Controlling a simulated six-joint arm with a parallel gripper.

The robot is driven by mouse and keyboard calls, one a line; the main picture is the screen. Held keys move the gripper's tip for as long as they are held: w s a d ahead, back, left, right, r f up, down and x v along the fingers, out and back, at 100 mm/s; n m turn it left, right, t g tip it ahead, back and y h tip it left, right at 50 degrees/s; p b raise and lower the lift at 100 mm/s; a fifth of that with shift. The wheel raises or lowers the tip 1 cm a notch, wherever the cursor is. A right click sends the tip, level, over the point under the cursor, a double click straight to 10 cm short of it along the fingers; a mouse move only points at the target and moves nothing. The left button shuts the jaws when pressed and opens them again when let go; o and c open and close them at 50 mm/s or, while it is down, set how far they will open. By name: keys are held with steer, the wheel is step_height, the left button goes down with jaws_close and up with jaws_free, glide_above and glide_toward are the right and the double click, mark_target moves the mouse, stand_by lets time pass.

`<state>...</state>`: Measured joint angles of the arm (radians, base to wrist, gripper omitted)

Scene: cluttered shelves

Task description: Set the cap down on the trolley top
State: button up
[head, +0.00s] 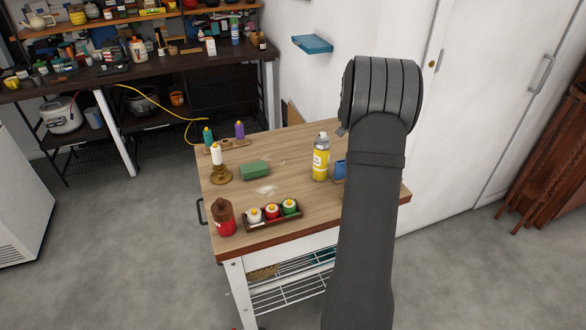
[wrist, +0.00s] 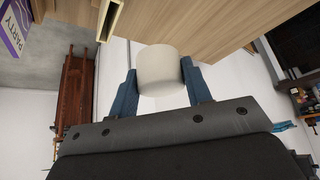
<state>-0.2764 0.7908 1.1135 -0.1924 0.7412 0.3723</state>
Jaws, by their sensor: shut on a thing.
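A whitish cylindrical cap (wrist: 160,72) is between the two blue fingers of my gripper (wrist: 161,84) in the wrist view. My gripper is shut on it, one finger on each side. In the head view my dark arm hides the gripper and the cap. The trolley top (head: 290,150) is light wood and stands in front of me, partly covered by my arm. In the wrist view a light wood surface lies beyond the cap; I cannot tell how far it is from the cap.
A blue item (head: 340,169) is partly behind my arm. Bare wood shows between these.

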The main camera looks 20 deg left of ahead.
steer(key=s+a+n, duration=0.1)
steer(key=a+n, duration=0.1)
steer(key=a, duration=0.8)
steer(key=n+y, duration=0.2)
glide_above(294, 161)
steer(key=s, duration=0.2)
step_height(294, 161, down, 3)
steer(key=f, duration=0.6)
steer(key=shift+d, duration=0.3)
steer(key=shift+f, duration=2.15)
steer(key=shift+f, duration=0.1)
steer(key=o, duration=1)
